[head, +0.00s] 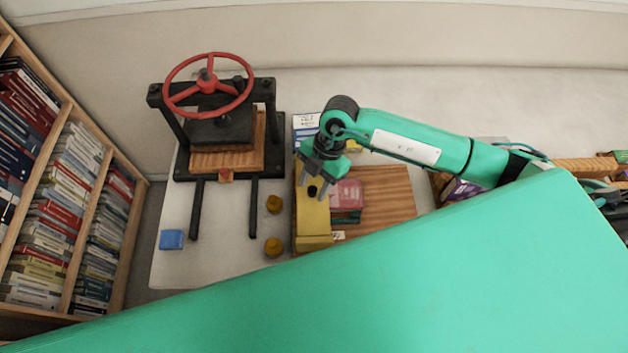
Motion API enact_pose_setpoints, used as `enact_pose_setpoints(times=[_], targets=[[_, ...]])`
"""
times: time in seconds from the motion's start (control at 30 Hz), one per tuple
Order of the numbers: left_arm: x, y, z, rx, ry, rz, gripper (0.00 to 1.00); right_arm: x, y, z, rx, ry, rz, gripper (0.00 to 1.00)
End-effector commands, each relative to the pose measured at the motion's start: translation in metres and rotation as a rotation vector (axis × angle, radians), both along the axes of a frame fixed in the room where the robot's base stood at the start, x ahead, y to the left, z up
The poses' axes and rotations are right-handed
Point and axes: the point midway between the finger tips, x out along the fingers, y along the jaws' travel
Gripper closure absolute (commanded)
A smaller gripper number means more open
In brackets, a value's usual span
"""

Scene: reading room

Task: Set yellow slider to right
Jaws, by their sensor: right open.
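The yellow slider (313,226) is a long yellow block standing along the left edge of a wooden board (388,194). My right gripper (314,188) comes in from the right and hangs over the upper part of the slider. Its fingers are apart and hide some of the slider. I cannot tell whether they touch it. Red and dark books (346,199) lie on the board just right of the slider. My left gripper is not in view.
A press with a red handwheel (208,86) stands at the back left. Bookshelves stand at the left. My large green part covers the lower right.

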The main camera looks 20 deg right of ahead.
Motion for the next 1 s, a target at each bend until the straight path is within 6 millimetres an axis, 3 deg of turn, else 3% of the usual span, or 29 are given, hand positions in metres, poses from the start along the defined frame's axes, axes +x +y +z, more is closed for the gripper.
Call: enact_pose_setpoints(times=[0.33,0.57,0.83,1.0], targets=[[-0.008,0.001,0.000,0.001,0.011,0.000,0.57,-0.001,0.001,-0.004,-0.001,0.000,0.000,0.57],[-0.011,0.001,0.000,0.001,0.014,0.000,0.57,-0.001,0.001,-0.004,0.000,0.000,0.000,1.00],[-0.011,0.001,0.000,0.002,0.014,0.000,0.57,-0.001,-0.002,-0.004,-0.001,0.000,-0.001,1.00],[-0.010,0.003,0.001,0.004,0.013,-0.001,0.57,-0.006,-0.017,-0.004,-0.003,0.001,-0.002,1.00]])
